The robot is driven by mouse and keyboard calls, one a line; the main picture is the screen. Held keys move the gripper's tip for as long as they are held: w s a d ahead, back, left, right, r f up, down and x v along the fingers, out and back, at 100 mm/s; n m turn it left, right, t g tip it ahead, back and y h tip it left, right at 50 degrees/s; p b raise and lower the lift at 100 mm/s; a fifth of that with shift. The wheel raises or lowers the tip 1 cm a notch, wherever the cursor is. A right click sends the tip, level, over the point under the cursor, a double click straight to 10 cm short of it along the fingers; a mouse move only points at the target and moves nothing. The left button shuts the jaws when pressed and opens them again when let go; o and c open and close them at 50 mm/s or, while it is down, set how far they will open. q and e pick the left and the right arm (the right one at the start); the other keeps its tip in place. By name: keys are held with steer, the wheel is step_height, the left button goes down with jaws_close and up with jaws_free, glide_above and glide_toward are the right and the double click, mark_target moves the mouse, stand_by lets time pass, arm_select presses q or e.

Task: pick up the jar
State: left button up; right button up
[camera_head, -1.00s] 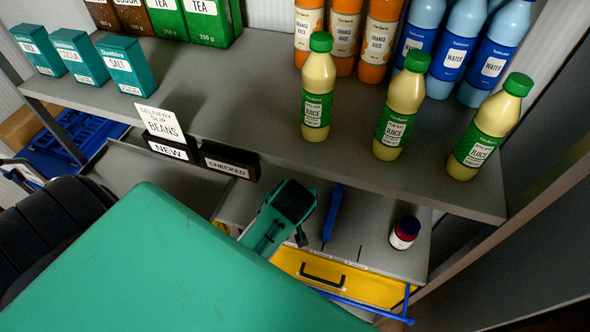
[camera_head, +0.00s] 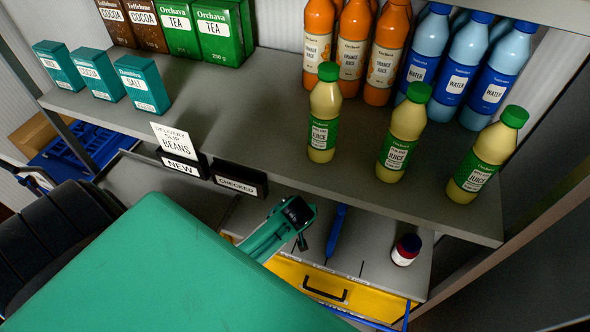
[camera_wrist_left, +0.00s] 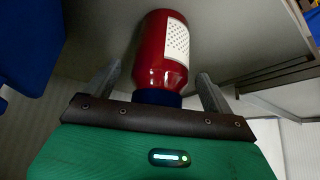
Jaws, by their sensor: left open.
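In the left wrist view a red jar (camera_wrist_left: 163,62) with a white dotted label and a blue lid (camera_wrist_left: 158,97) shows between the fingers of my left gripper (camera_wrist_left: 158,92). The fingers are open, one on each side of the lid end, with visible gaps. The gripper's edge hides part of the lid. In the head view a small red jar (camera_head: 405,252) with a dark lid and white label stands on the lower shelf; I cannot tell whether it is the same one. My left gripper's fingers do not show in the head view. My right gripper is not in view.
Juice bottles (camera_head: 402,133) stand along the upper shelf (camera_head: 262,120) above the jar. A green handheld device (camera_head: 268,238) and a blue rod-like item (camera_head: 336,230) lie on the lower shelf left of it. A yellow drawer front (camera_head: 362,298) is below.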

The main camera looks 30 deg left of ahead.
arm_select(q)
steer(key=shift+x, duration=1.15)
steer(key=c, duration=1.6)
steer(key=shift+r, duration=0.1)
